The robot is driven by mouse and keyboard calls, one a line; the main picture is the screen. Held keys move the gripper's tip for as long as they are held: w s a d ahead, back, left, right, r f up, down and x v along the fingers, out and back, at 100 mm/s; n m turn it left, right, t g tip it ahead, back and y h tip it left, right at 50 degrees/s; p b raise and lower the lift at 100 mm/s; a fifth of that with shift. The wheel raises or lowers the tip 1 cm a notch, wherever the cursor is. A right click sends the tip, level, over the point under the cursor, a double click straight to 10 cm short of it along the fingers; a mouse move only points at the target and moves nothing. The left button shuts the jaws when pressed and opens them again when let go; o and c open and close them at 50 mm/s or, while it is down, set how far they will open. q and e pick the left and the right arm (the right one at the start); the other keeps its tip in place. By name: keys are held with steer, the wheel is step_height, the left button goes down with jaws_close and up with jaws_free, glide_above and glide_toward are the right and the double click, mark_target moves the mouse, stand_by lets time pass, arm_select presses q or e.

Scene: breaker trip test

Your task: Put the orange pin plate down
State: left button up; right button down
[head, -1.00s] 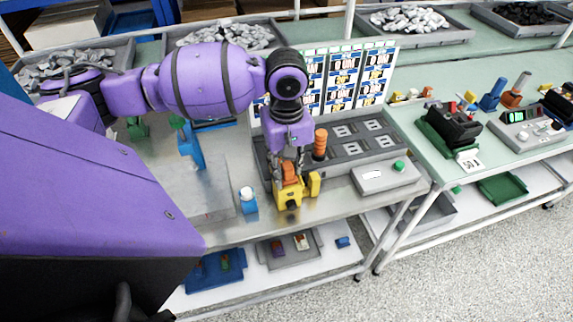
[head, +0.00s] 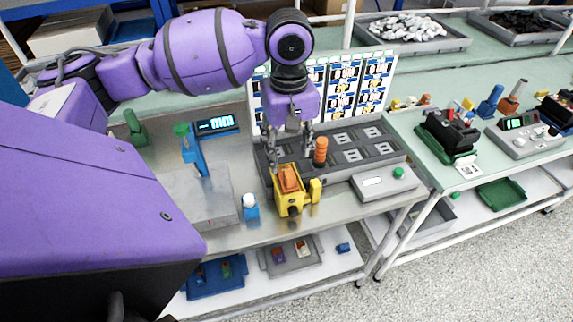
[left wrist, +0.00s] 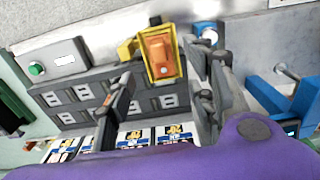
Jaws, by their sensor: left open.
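The orange pin plate (head: 289,178) sits in the yellow block (head: 291,206) at the front of the grey bench. In the left wrist view the plate (left wrist: 159,54) shows at top centre, framed by the yellow block (left wrist: 150,76). My left gripper (head: 290,154) is open just above and behind the plate, its fingers spread to either side. In the left wrist view the fingers (left wrist: 160,82) are apart with nothing between their tips. I cannot tell whether a finger still touches the block. My right gripper is not in view.
An upright orange cylinder (head: 320,152) stands right of the gripper on the dark slotted panel (head: 347,155). A blue piece with a white knob (head: 250,206) stands left of the block. A grey box with a green button (head: 384,183) lies to the right. A card board (head: 345,85) stands behind.

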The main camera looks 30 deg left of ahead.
mark_target(288, 171)
arm_select(q)
steer(key=shift+r, duration=1.95)
